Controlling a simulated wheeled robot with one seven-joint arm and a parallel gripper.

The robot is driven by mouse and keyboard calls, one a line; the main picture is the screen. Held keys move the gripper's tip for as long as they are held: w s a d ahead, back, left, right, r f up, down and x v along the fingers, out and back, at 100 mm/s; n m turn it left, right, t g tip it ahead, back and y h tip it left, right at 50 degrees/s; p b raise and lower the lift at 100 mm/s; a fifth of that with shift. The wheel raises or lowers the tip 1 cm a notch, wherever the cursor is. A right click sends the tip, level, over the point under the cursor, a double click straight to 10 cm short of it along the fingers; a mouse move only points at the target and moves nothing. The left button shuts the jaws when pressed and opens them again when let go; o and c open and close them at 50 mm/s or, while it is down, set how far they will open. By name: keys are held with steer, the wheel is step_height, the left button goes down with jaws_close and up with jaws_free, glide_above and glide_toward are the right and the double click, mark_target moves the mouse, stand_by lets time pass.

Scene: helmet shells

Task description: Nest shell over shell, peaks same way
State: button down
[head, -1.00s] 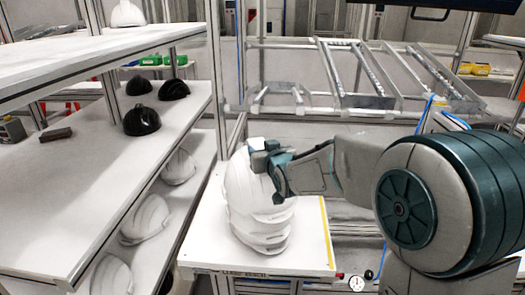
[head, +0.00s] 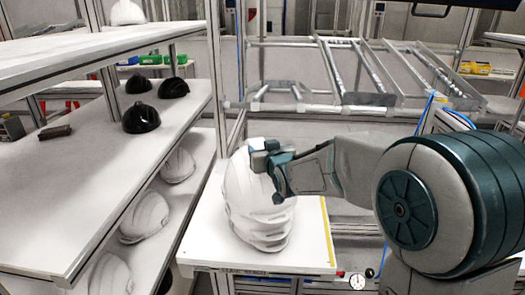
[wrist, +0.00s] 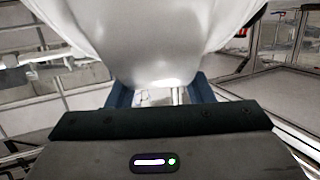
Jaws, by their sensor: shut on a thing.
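A stack of white helmet shells (head: 258,220) stands on the small white table (head: 311,236), peaks toward the lower right. My gripper (head: 270,160) is at the upper right of the top shell and shut on it. In the wrist view the held white shell (wrist: 165,40) fills the upper middle, between the blue fingers of my gripper (wrist: 160,95). The top shell sits low over the shells under it, with only narrow edges showing between them. I cannot tell how many shells are in the stack.
A shelf rack (head: 75,215) on the left carries black helmets (head: 141,118) and, lower down, more white shells (head: 146,218). An upright metal post (head: 218,75) stands close behind the stack. The table's right part is clear.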

steer(key=shift+f+b, duration=0.8)
steer(key=shift+b, duration=0.1)
steer(key=c, duration=0.6)
jaws_free()
steer(key=v, duration=1.3)
steer(key=shift+s+d+r, duration=0.1)
steer(key=shift+s+d, duration=0.05)
steer(key=shift+s, duration=0.25)
